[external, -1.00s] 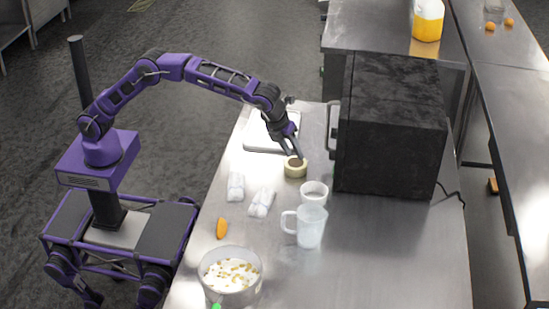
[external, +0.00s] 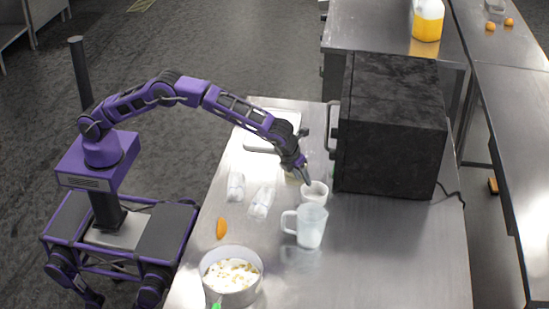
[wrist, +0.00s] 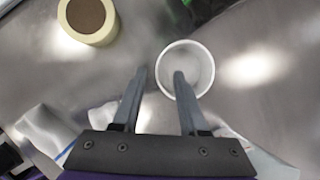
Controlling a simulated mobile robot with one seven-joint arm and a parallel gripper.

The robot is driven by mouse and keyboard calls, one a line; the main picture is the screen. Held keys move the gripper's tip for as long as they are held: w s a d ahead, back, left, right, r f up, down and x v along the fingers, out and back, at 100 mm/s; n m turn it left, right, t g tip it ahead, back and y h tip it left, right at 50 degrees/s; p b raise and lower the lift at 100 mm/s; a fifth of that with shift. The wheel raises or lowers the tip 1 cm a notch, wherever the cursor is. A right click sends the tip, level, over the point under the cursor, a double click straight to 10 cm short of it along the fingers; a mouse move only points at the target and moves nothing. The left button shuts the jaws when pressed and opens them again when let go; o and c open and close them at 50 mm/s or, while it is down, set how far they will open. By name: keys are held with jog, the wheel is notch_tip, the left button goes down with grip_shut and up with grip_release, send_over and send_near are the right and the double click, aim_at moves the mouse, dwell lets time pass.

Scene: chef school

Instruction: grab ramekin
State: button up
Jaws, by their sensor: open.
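The white, round, open ramekin (external: 315,192) stands on the steel table just behind the clear measuring jug. In the wrist view the ramekin (wrist: 207,67) is seen from above and looks empty. My gripper (external: 306,181) is open at the ramekin's near left side. In the wrist view my gripper's fingertips (wrist: 159,74) are on either side of the ramekin's left rim: the left one outside it, the right one over its inside. I cannot tell whether they touch it.
A cream ring-shaped item with a brown middle (wrist: 87,20) stands close by. The measuring jug (external: 311,226) is in front, a black oven (external: 390,130) right, wrapped white packets (external: 261,203) left. A large bowl (external: 231,291) stands nearer the front edge.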

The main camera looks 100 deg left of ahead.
aim_at(305, 185)
jog(key=x, duration=0.5)
jog(key=shift+s+f, duration=0.1)
jog(key=shift+s, duration=0.05)
grip_shut()
jog(key=shift+d, duration=0.1)
dwell(1.1)
